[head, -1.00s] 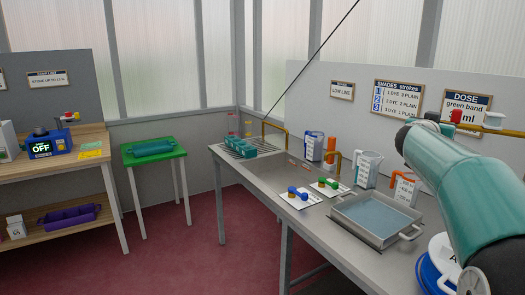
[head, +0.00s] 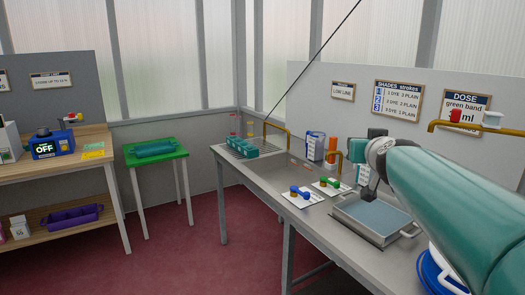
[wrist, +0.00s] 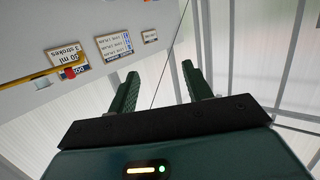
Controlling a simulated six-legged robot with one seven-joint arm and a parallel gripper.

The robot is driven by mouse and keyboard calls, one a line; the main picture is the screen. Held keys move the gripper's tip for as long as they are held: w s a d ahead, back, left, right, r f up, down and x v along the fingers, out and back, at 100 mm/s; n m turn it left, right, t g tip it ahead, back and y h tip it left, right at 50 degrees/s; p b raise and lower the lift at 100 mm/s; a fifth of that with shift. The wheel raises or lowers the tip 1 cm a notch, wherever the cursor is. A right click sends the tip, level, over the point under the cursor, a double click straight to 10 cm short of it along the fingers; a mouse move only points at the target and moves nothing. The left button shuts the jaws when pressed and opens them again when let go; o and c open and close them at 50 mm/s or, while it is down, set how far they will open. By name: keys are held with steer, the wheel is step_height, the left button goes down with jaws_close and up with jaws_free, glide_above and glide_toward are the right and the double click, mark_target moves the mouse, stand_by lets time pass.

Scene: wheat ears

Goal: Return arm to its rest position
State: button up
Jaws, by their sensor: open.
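My gripper (wrist: 159,75) is open and empty in the wrist view, its two dark green fingers well apart. The wrist view looks up at the wall signs and pale panels, tilted. In the head view my teal arm reaches in from the lower right over the bench. Its dark end (head: 375,150) shows above the far edge of the grey metal tray (head: 407,232). Its fingers cannot be made out there, nor whether anything touches the tray.
Brass pipe (head: 455,124) runs behind my arm. A green stool (head: 155,152) stands left. Red floor between is clear.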

steer(key=s+a+f+n+g+y, duration=0.2)
steer(key=s+a+f+g+y, duration=0.1)
steer(key=s+a+f, duration=0.45)
steer(key=s+f+g, duration=0.3)
steer(key=s+f, duration=0.5)
steer(key=s, duration=0.3)
steer(key=s+f+g+h, duration=0.1)
steer(key=s+f+g, duration=0.3)
steer(key=s+f, duration=0.4)
steer(key=s, duration=0.3)
steer(key=shift+s+a+m, duration=0.3)
steer(key=shift+a+m, duration=0.05)
steer(key=shift+m, duration=0.05)
